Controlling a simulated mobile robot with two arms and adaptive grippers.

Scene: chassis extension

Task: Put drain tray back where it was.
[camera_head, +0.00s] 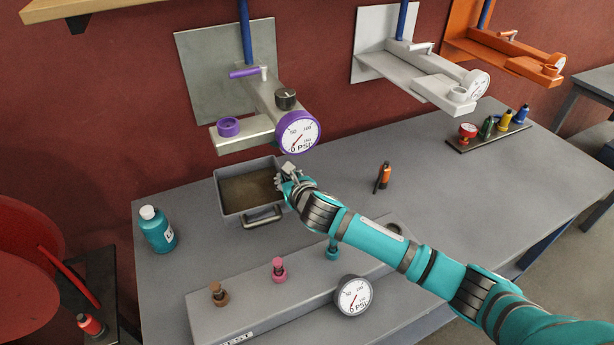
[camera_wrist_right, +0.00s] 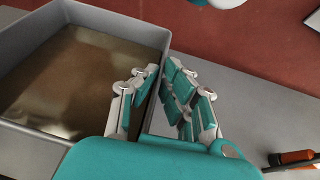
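The drain tray (camera_head: 228,217) is a grey open box with a brown bottom and a handle on its front. It rests on the grey table below the purple-ringed gauge. My right gripper (camera_head: 285,176) is at the tray's right wall. In the right wrist view the tray (camera_wrist_right: 22,45) fills the left side, and my gripper's fingers (camera_wrist_right: 160,72) lie on either side of its wall. The fingertips close in on that wall and appear to pinch it. My left gripper is not in view.
The purple-ringed gauge fixture (camera_head: 298,132) hangs over the tray's right side. A teal bottle (camera_head: 157,230) stands to the left. A grey test block (camera_head: 245,309) with small valves and a gauge lies in front.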

